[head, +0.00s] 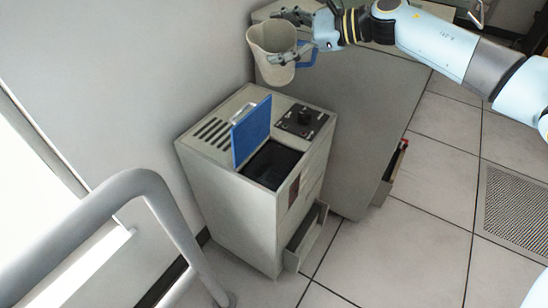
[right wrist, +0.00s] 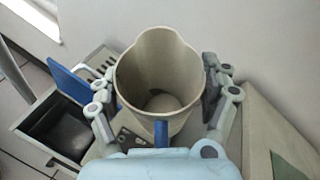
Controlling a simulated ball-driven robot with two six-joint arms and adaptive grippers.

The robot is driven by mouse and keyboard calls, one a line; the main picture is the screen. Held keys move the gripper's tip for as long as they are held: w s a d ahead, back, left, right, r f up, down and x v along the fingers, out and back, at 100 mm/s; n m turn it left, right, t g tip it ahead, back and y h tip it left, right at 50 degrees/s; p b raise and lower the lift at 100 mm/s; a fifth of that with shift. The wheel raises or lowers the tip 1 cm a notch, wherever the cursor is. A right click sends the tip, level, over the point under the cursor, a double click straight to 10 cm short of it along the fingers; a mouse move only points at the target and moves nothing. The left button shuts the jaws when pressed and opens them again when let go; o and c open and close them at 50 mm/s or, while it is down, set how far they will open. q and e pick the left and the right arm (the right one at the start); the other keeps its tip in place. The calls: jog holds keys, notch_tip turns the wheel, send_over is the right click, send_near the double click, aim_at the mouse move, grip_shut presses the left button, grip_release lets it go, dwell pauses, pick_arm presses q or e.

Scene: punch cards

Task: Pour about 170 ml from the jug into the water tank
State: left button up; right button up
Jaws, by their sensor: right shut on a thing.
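A beige jug (head: 268,56) with a blue handle (head: 307,56) is held upright above and behind the water tank unit. My right gripper (head: 284,36) is shut on the jug, one finger on each side of its body. In the right wrist view the jug (right wrist: 150,60) opens towards the camera; I cannot tell how much liquid is inside. The water tank (head: 272,165) is a dark opening in the top of a beige cabinet. Its blue lid (head: 251,132) stands raised. The tank also shows in the right wrist view (right wrist: 65,130), left of the jug. My left gripper is not in view.
The beige cabinet (head: 226,190) has a control panel with a black knob (head: 305,117) and a lower drawer standing open (head: 305,235). A larger grey cabinet (head: 355,120) stands behind it. A grey tubular rail (head: 95,210) crosses the left foreground.

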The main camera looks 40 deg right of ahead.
aim_at(286, 25)
jog(key=b, duration=0.1)
jog(key=w+d+f+m+b, duration=0.1)
jog(key=b, duration=0.1)
jog(key=shift+w+d+f+m+g+y, duration=0.2)
jog(key=shift+d+m+g+y, duration=0.1)
jog(key=shift+g, duration=0.1)
jog(key=shift+w+d+r+m+g+p, duration=0.15)
jog(key=shift+r+p, duration=0.1)
jog(key=shift+r, duration=0.25)
jog(key=shift+w+d+r+m+g+p, duration=0.15)
jog(key=shift+r+p, duration=0.1)
jog(key=shift+r, duration=0.2)
jog(key=shift+w+d+r+m+g+y+b, duration=0.2)
jog(key=shift+d+r+m+g+y+b, duration=0.15)
jog(key=shift+r+m+b, duration=0.2)
jog(key=shift+w+d+m+b, duration=0.25)
jog(key=shift+m+b, duration=0.1)
jog(key=shift+d+r+y, duration=0.1)
jog(key=shift+y, duration=0.15)
jog(key=shift+w+m, duration=0.1)
jog(key=shift+m, duration=0.2)
dwell(0.3)
